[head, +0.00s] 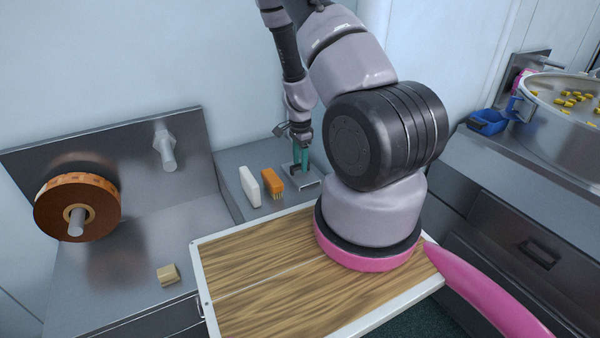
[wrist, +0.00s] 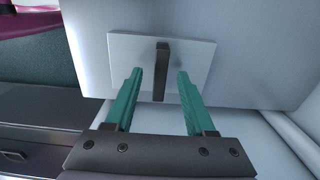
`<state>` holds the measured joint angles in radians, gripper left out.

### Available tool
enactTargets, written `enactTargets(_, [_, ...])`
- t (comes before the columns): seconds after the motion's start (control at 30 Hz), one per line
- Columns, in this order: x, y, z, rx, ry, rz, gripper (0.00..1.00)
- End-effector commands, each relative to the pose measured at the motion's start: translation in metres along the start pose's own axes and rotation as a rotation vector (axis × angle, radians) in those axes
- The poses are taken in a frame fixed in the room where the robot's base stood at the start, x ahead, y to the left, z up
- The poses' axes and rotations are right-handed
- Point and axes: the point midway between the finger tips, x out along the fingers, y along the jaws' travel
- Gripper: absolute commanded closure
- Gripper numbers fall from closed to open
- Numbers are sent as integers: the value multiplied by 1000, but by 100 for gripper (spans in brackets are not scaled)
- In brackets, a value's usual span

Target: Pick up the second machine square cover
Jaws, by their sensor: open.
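The square cover (wrist: 198,58) is a flat, light metal plate with a dark upright bar handle (wrist: 161,70) at its middle. In the wrist view it lies on a grey metal surface, straight ahead of my gripper (wrist: 157,88). The two green fingers are apart, one on each side of the handle, with clear gaps and nothing held. In the head view the cover (head: 312,184) is on the counter behind the wooden board, below the green fingers of my gripper (head: 301,168). My arm and the fingers hide part of it there.
A white block (head: 250,186) and an orange brush (head: 272,184) stand on the counter left of the cover. A brown film roll (head: 77,207) hangs on a spindle at left. A small tan block (head: 168,274) lies near the wooden board (head: 270,310). A blue scoop (head: 488,121) is at right.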

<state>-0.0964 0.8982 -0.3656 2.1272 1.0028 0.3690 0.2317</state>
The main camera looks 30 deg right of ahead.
Motion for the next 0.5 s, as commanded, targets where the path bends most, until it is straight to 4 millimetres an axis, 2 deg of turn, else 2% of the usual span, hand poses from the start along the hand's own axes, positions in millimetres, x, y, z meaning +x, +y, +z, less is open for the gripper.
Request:
enactTargets(0.2, [2,0,0,0,0,0,45])
enactTargets(0.23, [1,0,0,0,-1,0,49])
enactTargets(0.37, [1,0,0,0,-1,0,99])
enactTargets(0.5, [1,0,0,0,-1,0,100])
